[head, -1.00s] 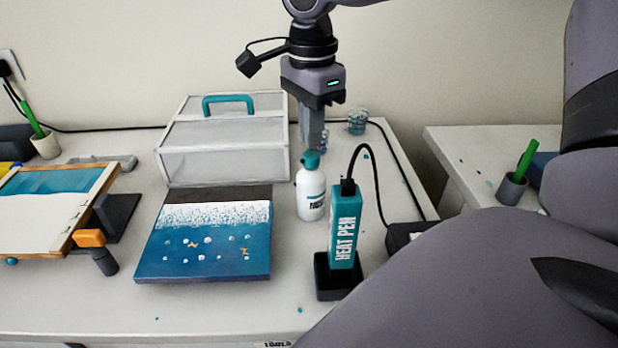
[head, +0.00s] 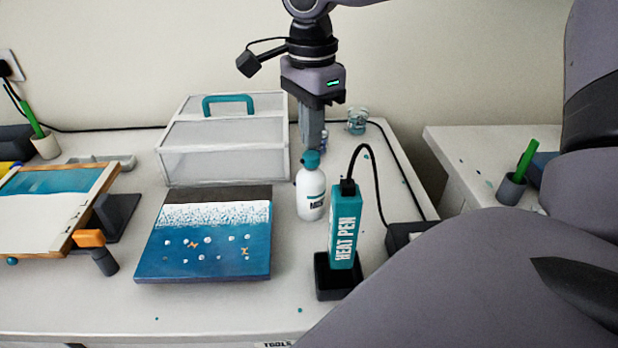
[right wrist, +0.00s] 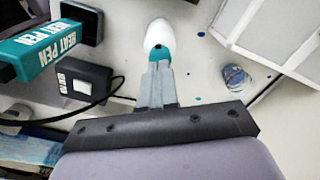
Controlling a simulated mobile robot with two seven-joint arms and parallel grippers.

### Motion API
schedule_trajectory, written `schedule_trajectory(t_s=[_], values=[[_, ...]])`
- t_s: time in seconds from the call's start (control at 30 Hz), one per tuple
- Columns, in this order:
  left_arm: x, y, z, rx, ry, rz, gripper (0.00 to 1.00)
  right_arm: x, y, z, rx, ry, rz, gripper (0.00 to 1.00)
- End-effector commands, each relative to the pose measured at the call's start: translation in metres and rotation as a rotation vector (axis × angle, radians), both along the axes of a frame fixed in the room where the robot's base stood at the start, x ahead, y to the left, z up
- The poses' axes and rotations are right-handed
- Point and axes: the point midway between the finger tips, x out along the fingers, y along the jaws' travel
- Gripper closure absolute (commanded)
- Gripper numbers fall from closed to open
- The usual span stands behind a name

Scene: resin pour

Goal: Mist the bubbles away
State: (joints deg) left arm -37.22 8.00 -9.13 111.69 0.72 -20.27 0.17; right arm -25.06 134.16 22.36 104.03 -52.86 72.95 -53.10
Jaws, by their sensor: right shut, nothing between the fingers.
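A white mist bottle (head: 311,197) with a teal top stands upright on the table, right of the panel. It also shows in the right wrist view (right wrist: 159,37). My right gripper (head: 311,145) is shut and empty, pointing down at the bottle's teal top; in the right wrist view the fingertips (right wrist: 160,68) overlap the top, and I cannot tell whether they touch it. The blue and white resin panel (head: 205,255) lies on the table with several pale bubbles and small orange bits on its surface. My left gripper is not in view.
The teal heat pen (head: 345,228) stands in a black holder just right of the bottle, its cable looping behind. A clear box with a teal handle (head: 225,150) stands behind the panel. A glass (head: 357,121) stands at the back. A wooden-framed board (head: 85,215) is at left.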

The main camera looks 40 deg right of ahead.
Motion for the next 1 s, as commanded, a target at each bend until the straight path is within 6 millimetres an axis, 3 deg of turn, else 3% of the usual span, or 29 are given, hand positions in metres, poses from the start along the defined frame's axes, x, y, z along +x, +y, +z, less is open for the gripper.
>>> schedule_trajectory(t_s=[0.47, 1.0], values=[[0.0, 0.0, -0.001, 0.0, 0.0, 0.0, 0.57, 0.0, 0.0, -0.001, 0.0, 0.0, 0.0, 1.0], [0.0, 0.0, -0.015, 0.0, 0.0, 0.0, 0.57, 0.0, 0.0, -0.017, 0.0, 0.001, 0.0, 1.0]])
